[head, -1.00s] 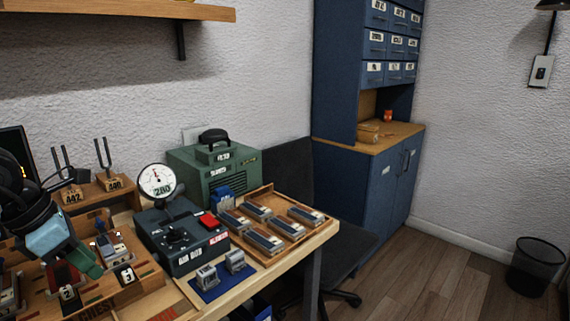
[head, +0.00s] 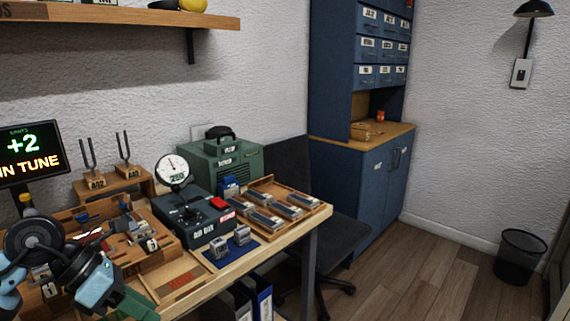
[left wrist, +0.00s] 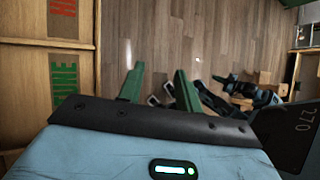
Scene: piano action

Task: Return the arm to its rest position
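The wooden table (head: 318,213) carries a dark device with a round dial (head: 174,169), a green box (head: 228,160) and a wooden tray (head: 322,208) of several blocks. A display (head: 30,152) reads "+2 IN TUNE". Floor (head: 420,270) is open at the right.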

